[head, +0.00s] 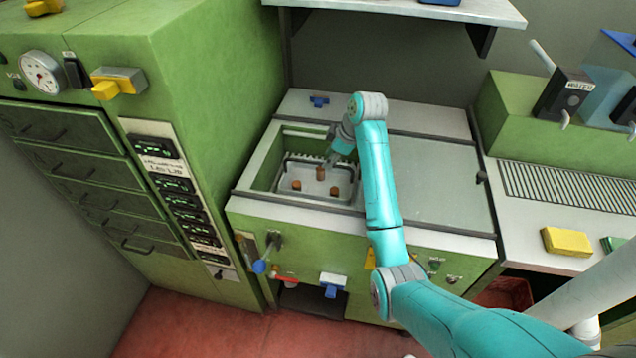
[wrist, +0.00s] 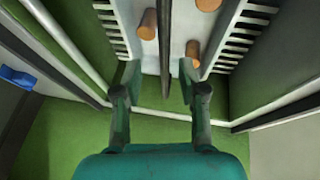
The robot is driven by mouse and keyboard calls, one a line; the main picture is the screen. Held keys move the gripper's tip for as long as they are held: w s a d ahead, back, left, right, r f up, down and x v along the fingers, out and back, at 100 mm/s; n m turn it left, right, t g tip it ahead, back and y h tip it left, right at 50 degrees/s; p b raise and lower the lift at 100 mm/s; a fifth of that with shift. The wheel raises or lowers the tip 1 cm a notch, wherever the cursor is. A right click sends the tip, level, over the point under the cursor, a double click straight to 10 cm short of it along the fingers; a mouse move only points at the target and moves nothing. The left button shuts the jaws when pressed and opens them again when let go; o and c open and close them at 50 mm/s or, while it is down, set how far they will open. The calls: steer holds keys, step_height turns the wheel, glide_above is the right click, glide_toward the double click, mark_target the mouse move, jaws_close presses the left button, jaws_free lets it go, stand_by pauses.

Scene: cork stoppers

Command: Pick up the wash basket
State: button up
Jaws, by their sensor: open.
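The wash basket (head: 310,193) is a pale grey tray with comb-like slotted walls, sitting inside the open left well of the green washer. Three brown cork stoppers (head: 297,186) stand in it. In the wrist view the basket's slotted wall (wrist: 112,32) shows on both sides, with corks (wrist: 148,24) between. A thin dark bar (wrist: 165,45), apparently the basket's handle, runs up the middle of that view. My gripper (wrist: 160,78) is open, its fingers on either side of the bar with gaps. In the head view my gripper (head: 326,160) is over the basket, partly hidden by my arm.
The well's green walls (head: 262,165) surround the basket closely. A closed grey lid (head: 435,180) covers the washer's right half. A tall green cabinet (head: 220,80) stands at left, and a shelf (head: 400,10) hangs above. A yellow sponge (head: 567,242) lies on the right counter.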

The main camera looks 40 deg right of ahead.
steer(key=x, duration=0.4)
steer(key=shift+a+f, duration=0.15)
steer(key=shift+a, duration=0.15)
jaws_close()
